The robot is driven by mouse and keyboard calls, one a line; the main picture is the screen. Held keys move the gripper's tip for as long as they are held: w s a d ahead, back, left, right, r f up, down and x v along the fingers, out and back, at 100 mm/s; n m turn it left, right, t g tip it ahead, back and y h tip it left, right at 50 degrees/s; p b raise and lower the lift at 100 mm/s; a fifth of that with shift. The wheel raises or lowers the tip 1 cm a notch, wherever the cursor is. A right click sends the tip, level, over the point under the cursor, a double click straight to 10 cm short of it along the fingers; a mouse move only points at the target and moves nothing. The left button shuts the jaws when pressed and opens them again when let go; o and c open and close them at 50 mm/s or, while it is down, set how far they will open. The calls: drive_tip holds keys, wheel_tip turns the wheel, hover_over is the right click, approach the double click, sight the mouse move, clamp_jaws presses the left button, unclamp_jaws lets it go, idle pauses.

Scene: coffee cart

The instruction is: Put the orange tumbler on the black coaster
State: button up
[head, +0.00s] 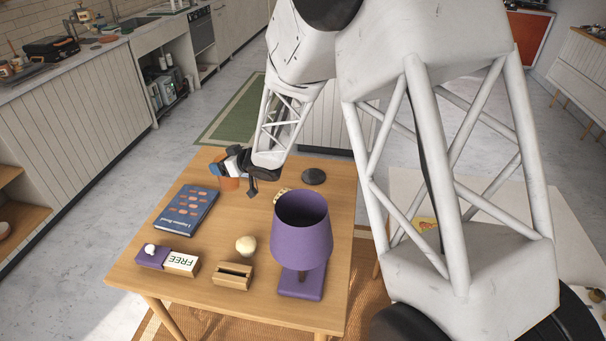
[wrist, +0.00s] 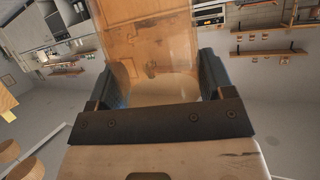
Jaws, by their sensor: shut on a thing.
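The orange tumbler (head: 229,184) is at the far left part of the wooden table, its upper part hidden by my gripper (head: 232,168). My gripper is shut on the tumbler. In the wrist view the see-through orange tumbler (wrist: 160,55) fills the space between the two dark fingers of my gripper (wrist: 158,85). I cannot tell whether the tumbler's base touches the table. The round black coaster (head: 314,176) lies flat on the table to the right of my gripper, near the far right corner, and looks empty.
A small yellowish thing (head: 281,193) lies between gripper and coaster, partly hidden by the purple lamp (head: 301,225). A blue book (head: 187,209), a purple box with a FREE sign (head: 166,259), a cream ball (head: 245,244) and a wooden holder (head: 232,276) stand nearer. The table's middle is clear.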

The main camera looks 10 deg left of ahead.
wheel_tip(320, 180, up, 4)
drive_tip(key=w+d+n+g, duration=0.1)
drive_tip(key=w+d, duration=0.2)
drive_tip(key=d, duration=1.2)
drive_tip(key=w+d+n+g, duration=0.1)
drive_tip(key=w+d, duration=0.3)
drive_tip(key=d, duration=1)
wheel_tip(320, 180, down, 9)
drive_tip(key=shift+d+r+y, duration=0.15)
drive_tip(key=shift+d+y, duration=0.05)
drive_tip(key=shift+y, duration=0.1)
drive_tip(key=w+a, duration=0.2)
drive_tip(key=w, duration=0.5)
drive_tip(key=w+a+f, duration=0.1)
drive_tip(key=w+a, duration=0.2)
drive_tip(key=w, duration=0.5)
drive_tip(key=shift+a+f, duration=0.2)
drive_tip(key=shift+f, duration=0.05)
drive_tip(key=shift+f, duration=0.1)
drive_tip(key=shift+f, duration=1.65)
